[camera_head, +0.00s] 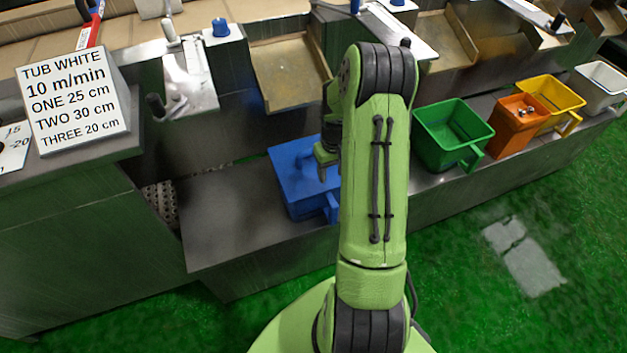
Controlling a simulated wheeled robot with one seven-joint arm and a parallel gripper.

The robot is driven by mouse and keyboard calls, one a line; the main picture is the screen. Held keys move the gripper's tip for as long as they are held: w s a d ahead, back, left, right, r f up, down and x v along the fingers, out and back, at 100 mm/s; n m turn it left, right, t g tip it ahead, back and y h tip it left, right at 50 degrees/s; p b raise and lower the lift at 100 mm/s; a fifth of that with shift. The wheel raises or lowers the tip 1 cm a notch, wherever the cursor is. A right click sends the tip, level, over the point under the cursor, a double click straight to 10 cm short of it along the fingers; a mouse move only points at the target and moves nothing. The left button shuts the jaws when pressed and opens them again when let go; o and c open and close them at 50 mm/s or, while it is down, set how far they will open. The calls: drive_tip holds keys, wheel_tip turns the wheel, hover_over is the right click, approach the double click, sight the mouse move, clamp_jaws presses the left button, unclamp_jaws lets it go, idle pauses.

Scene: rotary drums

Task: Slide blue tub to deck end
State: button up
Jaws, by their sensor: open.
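The blue tub (292,188) stands on the grey metal deck (225,225), left of my green arm. A blue handle sticks out at its front right, partly hidden by my arm. My gripper (323,168) is over the right part of the blue tub, with its fingers pointing down. It is open, but the fingers are small and partly hidden behind my arm. I cannot tell whether they touch the tub. Bare deck lies to the left of the tub, up to the deck's left end.
A sign (75,100) reads "TUB WHITE". A metal chute (290,75) is above the blue tub.

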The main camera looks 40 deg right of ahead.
sight(331, 198)
drive_tip(key=shift+f, duration=0.35)
wheel_tip(331, 198, down, 16)
drive_tip(key=b, duration=0.4)
drive_tip(key=shift+r+b, duration=0.1)
drive_tip(key=shift+b, duration=0.25)
clamp_jaws()
idle(1.1)
